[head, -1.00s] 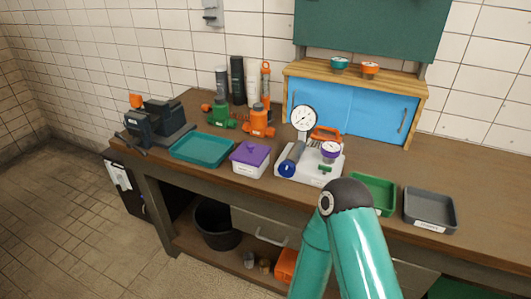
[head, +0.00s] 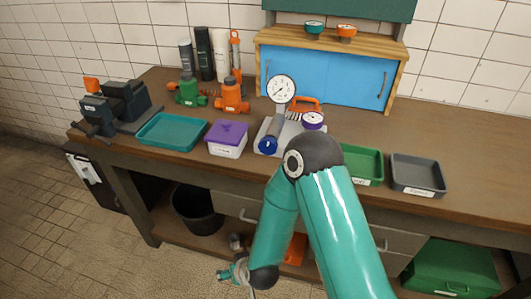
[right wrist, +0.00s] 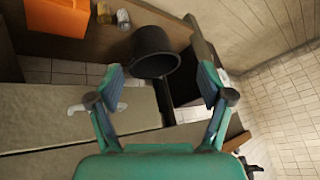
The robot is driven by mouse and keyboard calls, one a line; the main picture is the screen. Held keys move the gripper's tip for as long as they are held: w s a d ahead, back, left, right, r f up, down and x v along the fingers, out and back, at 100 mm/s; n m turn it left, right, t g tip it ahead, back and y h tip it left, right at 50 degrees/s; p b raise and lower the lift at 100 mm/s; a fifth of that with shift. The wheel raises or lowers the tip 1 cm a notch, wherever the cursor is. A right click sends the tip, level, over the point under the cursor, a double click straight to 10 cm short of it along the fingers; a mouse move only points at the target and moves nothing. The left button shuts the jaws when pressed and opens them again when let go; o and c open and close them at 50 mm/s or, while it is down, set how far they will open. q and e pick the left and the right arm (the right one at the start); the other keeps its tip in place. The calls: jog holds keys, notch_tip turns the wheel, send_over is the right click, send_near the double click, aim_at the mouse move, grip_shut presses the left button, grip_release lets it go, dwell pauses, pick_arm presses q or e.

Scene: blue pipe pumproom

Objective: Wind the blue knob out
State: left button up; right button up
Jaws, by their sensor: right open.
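The blue knob (head: 267,146) is the round front end of a grey cylinder on a pale test block (head: 291,133) on the workbench. A white dial gauge (head: 281,88) stands upright above the cylinder. My right arm's elbow is in front of the block's right part. My right gripper (head: 234,271) hangs low in front of the bench, well below the knob and apart from it. In the right wrist view the right gripper (right wrist: 160,82) is open and empty, and the knob does not show there. My left gripper is in neither view.
A purple-lidded box (head: 228,138) and a teal tray (head: 172,131) sit left of the block. A green tray (head: 363,165) and a grey tray (head: 418,174) are to its right. A black bucket (right wrist: 155,52) and a drawer handle (right wrist: 97,107) lie ahead of the right gripper.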

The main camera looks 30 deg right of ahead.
aim_at(267, 147)
jog(key=w+d+r+m+t+h+b, duration=0.1)
jog(key=w+d+r+t+h+b, duration=0.3)
jog(key=w+r, duration=0.55)
jog(key=s+d+r+m+t+h+b, duration=0.1)
jog(key=s+d+r+m+h, duration=0.15)
jog(key=r+h, duration=0.4)
jog(key=s+d+r+m+h+b, duration=0.2)
jog(key=s+r+m+h, duration=0.15)
jog(key=r, duration=0.65)
pick_arm(q)
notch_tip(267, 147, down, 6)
jog(key=p, duration=0.2)
pick_arm(e)
jog(key=shift+n+h, duration=0.3)
jog(key=shift+n, duration=0.1)
jog(key=x, duration=1.7)
jog(key=shift+w+a, duration=0.2)
